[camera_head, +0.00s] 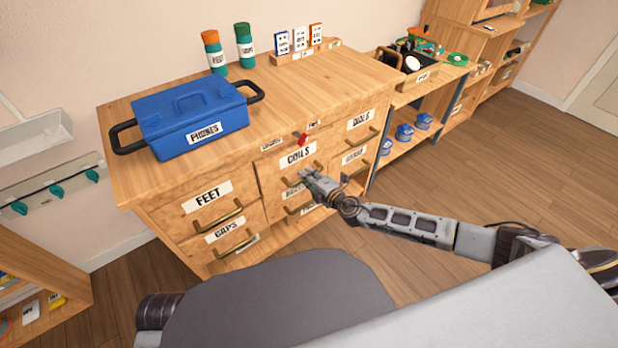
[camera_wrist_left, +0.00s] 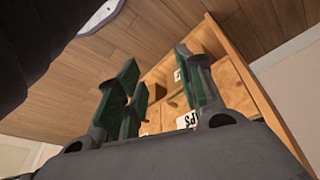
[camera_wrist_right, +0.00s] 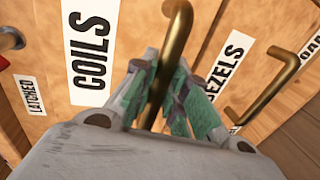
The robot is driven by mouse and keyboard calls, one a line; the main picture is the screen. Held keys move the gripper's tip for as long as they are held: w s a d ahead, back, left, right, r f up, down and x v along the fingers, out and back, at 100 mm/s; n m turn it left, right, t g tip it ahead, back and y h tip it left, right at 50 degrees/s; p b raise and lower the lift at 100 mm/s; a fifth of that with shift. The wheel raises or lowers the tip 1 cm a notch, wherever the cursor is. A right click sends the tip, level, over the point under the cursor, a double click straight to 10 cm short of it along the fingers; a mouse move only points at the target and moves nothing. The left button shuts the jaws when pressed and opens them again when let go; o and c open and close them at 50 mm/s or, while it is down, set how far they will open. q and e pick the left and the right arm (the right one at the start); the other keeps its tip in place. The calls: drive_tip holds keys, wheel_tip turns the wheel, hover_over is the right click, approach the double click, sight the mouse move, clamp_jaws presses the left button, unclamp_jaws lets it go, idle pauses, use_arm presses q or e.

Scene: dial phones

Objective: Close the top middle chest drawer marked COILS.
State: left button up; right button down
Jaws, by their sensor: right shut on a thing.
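The chest's top middle drawer, marked COILS (camera_head: 290,160), sits between the FEET drawer and the DIALS drawer. Its front looks slightly proud of its neighbours, but I cannot tell how far. Its label (camera_wrist_right: 90,50) shows large in the right wrist view. My right gripper (camera_head: 310,177) is at this drawer's front. In the right wrist view its fingers (camera_wrist_right: 165,80) are closed around the brass handle (camera_wrist_right: 178,30) of the COILS drawer. My left gripper (camera_wrist_left: 157,62) shows only in the left wrist view, open and empty, with its fingers apart.
A red knob (camera_head: 303,140) sits above the COILS drawer between a LATCHED label and another label. The BEZELS drawer (camera_head: 296,192) is just below. A blue PHONES box (camera_head: 190,115) and two bottles stand on the chest top. Open floor lies to the right.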

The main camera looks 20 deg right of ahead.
use_arm(q)
drive_tip(key=shift+d+r, duration=0.1)
drive_tip(key=shift+r, duration=0.5)
use_arm(e)
drive_tip(key=shift+w+a+r, duration=0.1)
drive_tip(key=shift+w+a, duration=0.15)
drive_tip(key=shift+w, duration=0.7)
drive_tip(key=c, duration=1.7)
unclamp_jaws()
drive_tip(key=shift+c, duration=0.2)
drive_tip(key=o, duration=0.3)
drive_tip(key=shift+w+a, duration=0.15)
use_arm(q)
drive_tip(key=shift+f, duration=0.2)
use_arm(e)
drive_tip(key=shift+s, duration=0.2)
drive_tip(key=shift+v, duration=5.9)
